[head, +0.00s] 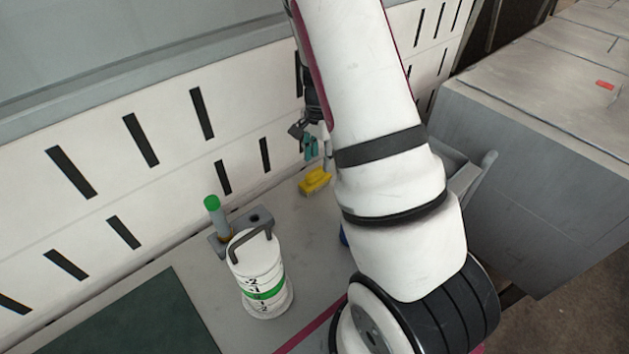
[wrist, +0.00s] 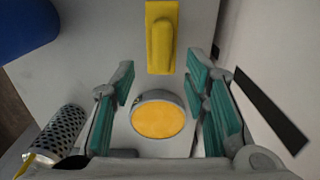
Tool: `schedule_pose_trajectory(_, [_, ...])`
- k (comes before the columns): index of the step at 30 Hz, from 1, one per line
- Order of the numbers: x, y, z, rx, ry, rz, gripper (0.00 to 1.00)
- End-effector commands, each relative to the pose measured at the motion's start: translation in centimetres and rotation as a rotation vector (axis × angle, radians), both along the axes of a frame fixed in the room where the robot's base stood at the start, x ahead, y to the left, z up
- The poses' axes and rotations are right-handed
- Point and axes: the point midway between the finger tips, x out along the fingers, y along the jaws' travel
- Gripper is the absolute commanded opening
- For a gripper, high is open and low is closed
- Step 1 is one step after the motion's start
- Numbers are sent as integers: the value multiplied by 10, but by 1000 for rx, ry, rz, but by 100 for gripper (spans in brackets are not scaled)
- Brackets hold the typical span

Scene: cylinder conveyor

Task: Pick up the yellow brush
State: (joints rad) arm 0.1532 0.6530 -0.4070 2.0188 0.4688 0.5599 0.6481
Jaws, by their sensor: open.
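The yellow brush (head: 315,181) lies on the grey work surface near the slotted white wall in the head view. In the wrist view the yellow brush (wrist: 162,38) lies lengthwise at the top centre, with its raised handle facing the camera. My gripper (head: 310,147) is above the surface, close to the brush, partly hidden behind my arm. In the wrist view my gripper (wrist: 160,78) is open, its teal-padded fingers apart with nothing held. The brush lies beyond the fingertips, roughly in line with the gap between them.
A round yellow-topped object (wrist: 158,119) shows between the fingers. A perforated metal cylinder (wrist: 58,133) is at lower left and a blue object (wrist: 25,28) at upper left. A white canister (head: 258,275) and a green-capped cylinder (head: 214,215) stand left of the brush. The slotted wall (head: 130,170) is close behind.

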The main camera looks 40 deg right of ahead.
Motion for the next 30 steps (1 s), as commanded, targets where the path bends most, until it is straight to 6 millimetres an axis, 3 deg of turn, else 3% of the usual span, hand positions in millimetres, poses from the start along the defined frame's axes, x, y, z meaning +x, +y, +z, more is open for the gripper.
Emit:
schedule_pose_trajectory(12, [2, 11, -47, 1, 2, 0, 42])
schedule_pose_trajectory(21, [2, 12, -53, 1, 0, -1, 42])
schedule_pose_trajectory(22, [2, 12, -53, 1, 0, -1, 39])
schedule_pose_trajectory(27, [2, 12, -53, 1, 0, 0, 1])
schedule_pose_trajectory(30, [2, 12, -53, 1, 0, 0, 0])
